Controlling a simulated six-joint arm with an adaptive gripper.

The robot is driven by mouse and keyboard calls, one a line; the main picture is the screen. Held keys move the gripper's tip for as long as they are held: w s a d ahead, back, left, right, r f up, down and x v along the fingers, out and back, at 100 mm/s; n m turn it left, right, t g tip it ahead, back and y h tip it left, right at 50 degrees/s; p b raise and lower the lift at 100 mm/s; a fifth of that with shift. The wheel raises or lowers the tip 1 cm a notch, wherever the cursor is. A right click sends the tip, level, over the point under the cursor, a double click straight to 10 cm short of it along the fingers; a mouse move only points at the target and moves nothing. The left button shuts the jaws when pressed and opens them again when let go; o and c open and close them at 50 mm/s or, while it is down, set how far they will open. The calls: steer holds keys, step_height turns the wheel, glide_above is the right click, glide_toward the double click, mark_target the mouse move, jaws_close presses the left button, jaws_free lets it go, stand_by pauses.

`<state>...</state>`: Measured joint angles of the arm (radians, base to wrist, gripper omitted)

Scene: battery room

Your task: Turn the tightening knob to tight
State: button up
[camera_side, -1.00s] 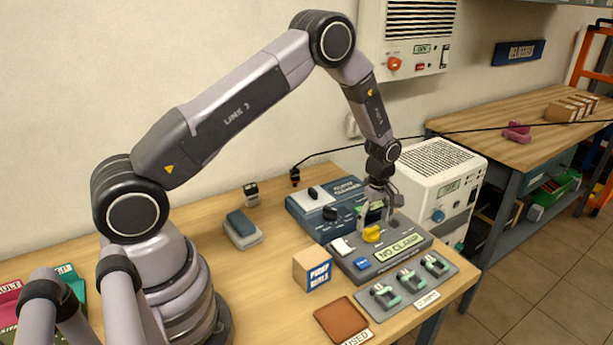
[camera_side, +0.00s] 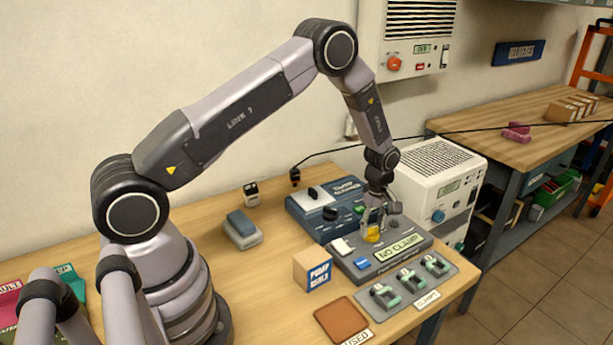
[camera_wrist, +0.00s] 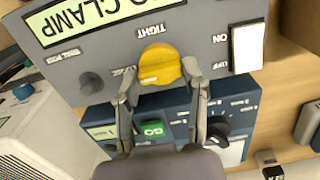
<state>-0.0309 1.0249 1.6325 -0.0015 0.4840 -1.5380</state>
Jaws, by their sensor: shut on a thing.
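The yellow tightening knob (camera_wrist: 158,62) sits on the grey clamp panel (camera_wrist: 95,62). In the wrist view the word TIGHT is printed upside down just above the knob. The knob also shows in the side view (camera_side: 372,236), partly hidden by the fingers. My gripper (camera_side: 375,224) points down over the panel, and its two fingers are closed on opposite sides of the knob. In the wrist view my gripper (camera_wrist: 161,72) has one fingertip at each end of the knob. The panel's display (camera_side: 398,247) reads NO CLAMP.
A white rocker switch (camera_wrist: 248,47) and a dark round knob (camera_wrist: 90,83) flank the yellow knob. A blue panel (camera_side: 303,213) stands behind. A tray with several green clamps (camera_side: 408,281), a PUMP box (camera_side: 313,270) and a brown USED pad (camera_side: 343,320) are in front.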

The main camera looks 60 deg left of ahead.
steer(key=shift+m, duration=0.4)
steer(key=m, duration=0.3)
steer(key=shift+m, duration=0.3)
steer(key=m, duration=0.3)
steer(key=shift+m, duration=0.4)
steer(key=m, duration=0.4)
steer(key=shift+m, duration=2.3)
steer(key=o, duration=1.2)
steer(key=shift+c, duration=0.2)
